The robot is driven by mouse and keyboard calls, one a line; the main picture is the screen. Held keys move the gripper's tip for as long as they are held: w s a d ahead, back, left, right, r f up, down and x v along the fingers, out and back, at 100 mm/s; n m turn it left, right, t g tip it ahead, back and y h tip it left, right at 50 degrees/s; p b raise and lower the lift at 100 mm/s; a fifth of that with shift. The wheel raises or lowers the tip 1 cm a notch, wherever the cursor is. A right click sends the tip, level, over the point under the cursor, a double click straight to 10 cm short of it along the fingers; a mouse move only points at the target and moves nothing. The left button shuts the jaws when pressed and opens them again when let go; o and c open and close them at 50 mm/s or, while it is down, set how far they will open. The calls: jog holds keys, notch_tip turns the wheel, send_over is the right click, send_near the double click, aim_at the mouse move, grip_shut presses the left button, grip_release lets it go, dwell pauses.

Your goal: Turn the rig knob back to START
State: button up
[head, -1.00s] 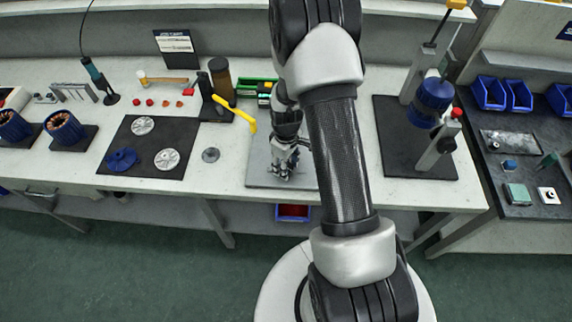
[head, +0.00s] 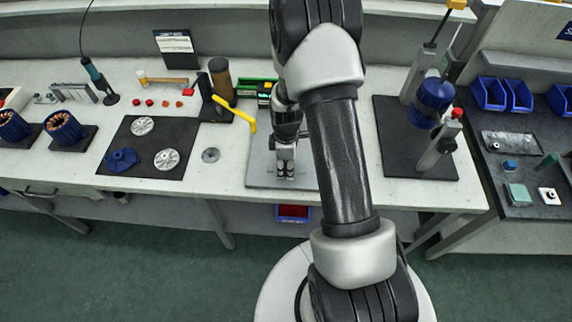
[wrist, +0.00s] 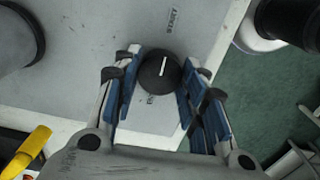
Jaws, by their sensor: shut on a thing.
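The rig knob (wrist: 157,73) is round and black with a white pointer line. It stands on a pale grey plate (wrist: 85,75), also seen in the head view (head: 257,168). The line points up and slightly right in the wrist view, roughly at the printed START mark (wrist: 172,20). Another mark (wrist: 150,99) below the knob is partly covered. My gripper (head: 286,174) points down over the plate. Its blue-padded fingers are on either side of the knob, shut on it. In the head view my gripper hides the knob.
A yellow lever (head: 238,114) on a black stand is just left of my gripper. A dark mat (head: 120,160) with discs lies further left. The plate's front edge is near the bench edge.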

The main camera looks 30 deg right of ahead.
aim_at(286, 168)
jog(key=o, duration=1.1)
jog(key=shift+c, duration=0.2)
notch_tip(286, 168, up, 12)
jog(key=shift+r, duration=0.1)
dwell(0.4)
